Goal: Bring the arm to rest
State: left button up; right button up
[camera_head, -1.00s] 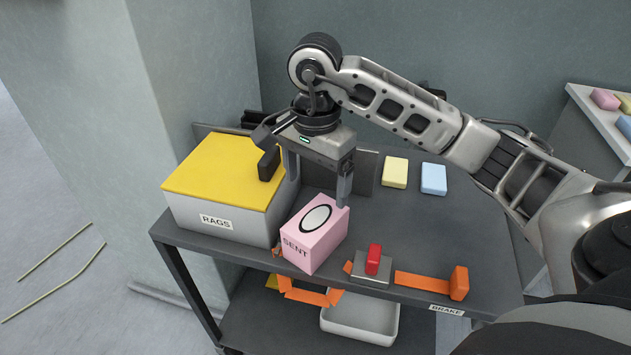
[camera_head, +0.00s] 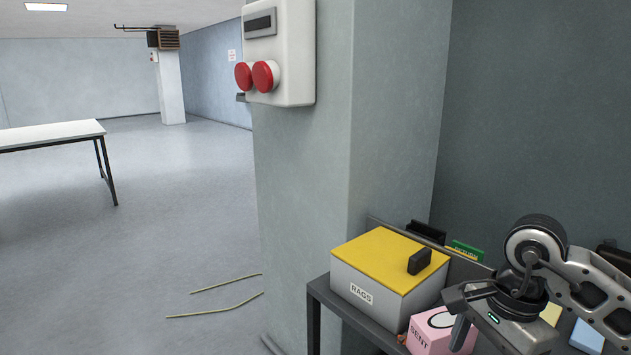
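My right arm comes in from the right, and its gripper (camera_head: 492,346) hangs at the bottom right, beside and above the pink box marked SENT (camera_head: 424,333). One dark finger shows at the outer left end of the gripper body, set wide as when open. The other finger is hidden or cut off by the frame's bottom edge. I see nothing held. The gripper hides part of the pink box. My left gripper is not in view.
A RAGS box with a yellow lid (camera_head: 386,257) stands on the dark cart (camera_head: 341,310). A yellow block (camera_head: 551,313) and a blue block (camera_head: 587,336) lie behind the arm. A wall panel with red buttons (camera_head: 291,60) is on the pillar. Open floor and a white table (camera_head: 45,134) are at left.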

jog(key=s+a+f+m+g+y, duration=0.25)
jog(key=a+y, duration=0.55)
jog(key=a, duration=0.7)
jog(key=s+a+r+m+t+y, duration=0.2)
jog(key=a+r+m+t+y, duration=0.4)
jog(key=m+y, duration=0.55)
jog(key=w+d+f+m+t+h, duration=0.35)
jog(key=m+t+h, duration=0.3)
jog(key=m, duration=0.75)
jog(key=w+d+f+m+t+h, duration=0.2)
jog(key=d+f+m+t+h, duration=0.25)
jog(key=m+t, duration=0.65)
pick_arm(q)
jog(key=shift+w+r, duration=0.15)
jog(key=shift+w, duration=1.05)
pick_arm(e)
jog(key=s+d+f+m+g+h, duration=0.2)
jog(key=s+f+m+g, duration=0.3)
jog(key=f+m, duration=0.3)
jog(key=s+d+f+m+g+h, duration=0.1)
jog(key=s+f+m+g+h, duration=0.3)
jog(key=f+m, duration=0.4)
jog(key=shift+s+d+f+g, duration=0.4)
jog(key=shift+s+g, duration=0.3)
jog(key=shift+s, duration=0.25)
jog(key=shift+h, duration=0.25)
